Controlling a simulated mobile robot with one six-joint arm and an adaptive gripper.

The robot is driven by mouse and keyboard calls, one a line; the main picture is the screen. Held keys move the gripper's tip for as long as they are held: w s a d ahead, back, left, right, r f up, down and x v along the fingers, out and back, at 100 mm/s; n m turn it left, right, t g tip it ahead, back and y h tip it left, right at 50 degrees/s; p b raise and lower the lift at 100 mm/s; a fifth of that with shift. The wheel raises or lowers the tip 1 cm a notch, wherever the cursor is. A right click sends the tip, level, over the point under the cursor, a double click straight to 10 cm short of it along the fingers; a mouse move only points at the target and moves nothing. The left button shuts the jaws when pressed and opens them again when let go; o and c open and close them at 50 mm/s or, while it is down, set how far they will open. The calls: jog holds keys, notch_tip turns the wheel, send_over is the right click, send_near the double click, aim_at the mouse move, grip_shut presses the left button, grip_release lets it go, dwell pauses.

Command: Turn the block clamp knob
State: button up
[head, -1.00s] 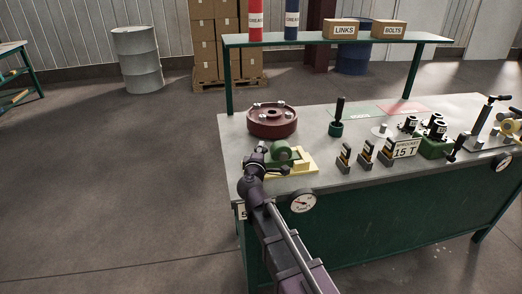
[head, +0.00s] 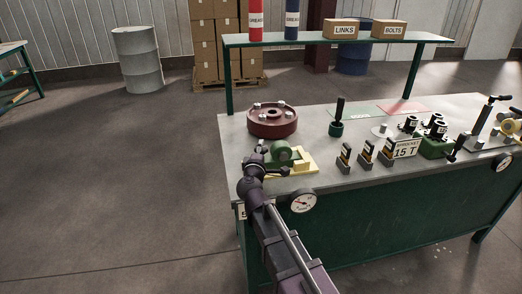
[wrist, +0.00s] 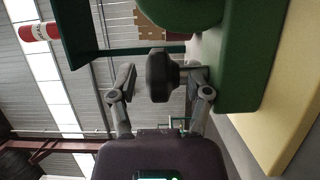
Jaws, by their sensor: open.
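The block clamp is a green block (head: 283,152) with a rounded top on a yellow base plate (head: 304,163), at the left front of the bench. In the wrist view, a black round knob (wrist: 162,76) on a short grey stem stands out from the side of the green block (wrist: 240,65). My gripper (wrist: 162,88) is open, with one finger on each side of the knob. A gap shows between the left finger and the knob; the right finger lies near the stem, and I cannot tell whether it touches. In the head view, my gripper (head: 261,152) is beside the block's left side and hides the knob.
A dark red round flange (head: 272,120) lies behind the clamp. The floor left of the bench (head: 232,135) is clear.

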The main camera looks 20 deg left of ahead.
jog(key=s, duration=0.3)
jog(key=s+d, duration=0.1)
jog(key=s, duration=0.3)
jog(key=s+d, duration=0.1)
jog(key=s, duration=0.3)
jog(key=shift+s, duration=0.15)
dwell(0.3)
